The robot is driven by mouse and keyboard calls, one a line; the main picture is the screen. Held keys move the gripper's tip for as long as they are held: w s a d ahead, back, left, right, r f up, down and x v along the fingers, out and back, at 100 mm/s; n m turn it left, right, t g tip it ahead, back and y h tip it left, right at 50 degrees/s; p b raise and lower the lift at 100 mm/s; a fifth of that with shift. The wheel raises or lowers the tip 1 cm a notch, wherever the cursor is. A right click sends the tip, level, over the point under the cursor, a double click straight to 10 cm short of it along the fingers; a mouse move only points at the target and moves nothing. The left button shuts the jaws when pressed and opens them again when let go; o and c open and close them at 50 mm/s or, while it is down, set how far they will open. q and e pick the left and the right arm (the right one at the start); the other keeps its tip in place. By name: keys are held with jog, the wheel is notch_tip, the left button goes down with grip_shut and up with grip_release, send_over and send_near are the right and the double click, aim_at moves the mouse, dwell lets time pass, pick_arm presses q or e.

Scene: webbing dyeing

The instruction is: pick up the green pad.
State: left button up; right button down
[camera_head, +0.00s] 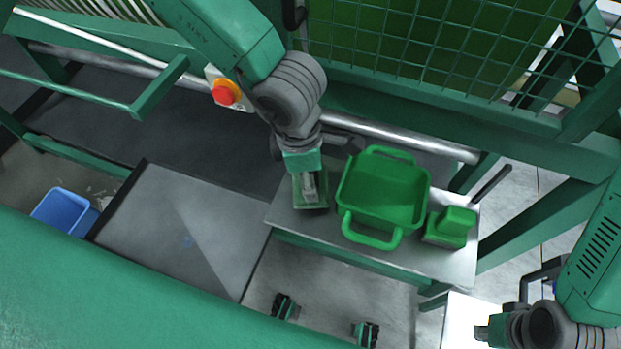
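A flat green piece (318,204), which looks like a pad, lies at the left end of the metal table (290,217). A stepped bright green block (452,226) sits at the right end; I cannot tell for sure which of the two is the pad. My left arm comes down from the upper left, and its gripper (309,186) is over the flat piece, hiding part of it. Whether its fingers touch or hold it is unclear. My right gripper (484,333) is low at the right, apart from both pieces. Its fingers are not clear.
A green basin (385,190) with two handles stands between the two green pieces. A green frame with wire mesh (430,45) rises behind. A red button (226,92) is behind my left arm. A blue bin (65,211) is far left. A bare grey panel (180,230) lies left of the table.

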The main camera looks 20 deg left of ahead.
pick_arm(q)
jog(key=s+r+p, duration=0.1)
jog(key=s+p, duration=0.5)
jog(key=s, duration=1.2)
jog(key=shift+a, duration=0.35)
jog(key=o, duration=0.6)
jog(key=c, duration=0.3)
jog(key=shift+f, duration=0.1)
jog(key=shift+c, duration=0.2)
